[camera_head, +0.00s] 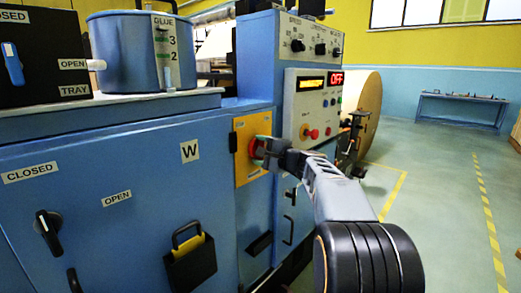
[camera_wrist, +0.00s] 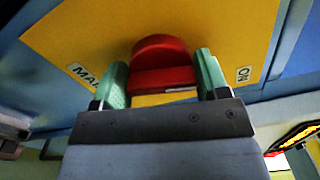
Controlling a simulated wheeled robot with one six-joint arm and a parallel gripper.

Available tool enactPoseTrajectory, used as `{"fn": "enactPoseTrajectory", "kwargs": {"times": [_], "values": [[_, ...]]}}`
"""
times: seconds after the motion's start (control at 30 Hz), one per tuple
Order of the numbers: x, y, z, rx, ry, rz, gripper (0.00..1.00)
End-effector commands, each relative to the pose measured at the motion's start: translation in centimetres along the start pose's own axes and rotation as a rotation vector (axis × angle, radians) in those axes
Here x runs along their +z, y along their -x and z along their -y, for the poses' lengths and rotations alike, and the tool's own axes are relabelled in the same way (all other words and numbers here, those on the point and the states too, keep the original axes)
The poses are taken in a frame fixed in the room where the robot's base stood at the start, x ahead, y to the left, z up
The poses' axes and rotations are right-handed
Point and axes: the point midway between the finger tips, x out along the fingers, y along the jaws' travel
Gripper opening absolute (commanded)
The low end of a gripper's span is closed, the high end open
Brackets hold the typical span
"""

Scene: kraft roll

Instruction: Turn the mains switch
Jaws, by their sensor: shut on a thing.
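The mains switch is a red knob (camera_wrist: 163,62) on a yellow plate (camera_wrist: 75,32). In the wrist view a partly hidden label reading "MA" and a label reading "ON" (camera_wrist: 243,74) sit on the plate to either side of the knob. My gripper (camera_wrist: 163,80) has its green fingers on both sides of the knob and is shut on it. In the head view the yellow plate (camera_head: 240,125) is on the blue machine's front, and my gripper (camera_head: 262,150) covers much of the red knob (camera_head: 254,148).
A control panel (camera_head: 306,105) with an "OFF" display, a red button and a yellow button is right of the switch. A black handle (camera_head: 47,230) and a black pocket (camera_head: 190,262) are on the cabinet front. Open floor (camera_head: 440,180) lies to the right.

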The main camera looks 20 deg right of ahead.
Motion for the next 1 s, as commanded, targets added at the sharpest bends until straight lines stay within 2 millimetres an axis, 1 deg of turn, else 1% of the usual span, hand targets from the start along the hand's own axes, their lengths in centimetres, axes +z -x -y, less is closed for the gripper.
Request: {"fn": "enactPoseTrajectory", "kwargs": {"times": [0.2, 0.5, 0.7, 1.0], "values": [[0.02, 0.01, 0.21, 0.002, -0.202, 0.001, 0.44], [-0.01, 0.00, 0.27, 0.003, -0.420, 0.001, 0.44], [-0.06, 0.00, 0.21, 0.003, -0.513, 0.001, 0.44], [-0.11, 0.00, 0.13, 0.003, -0.574, 0.000, 0.44]]}}
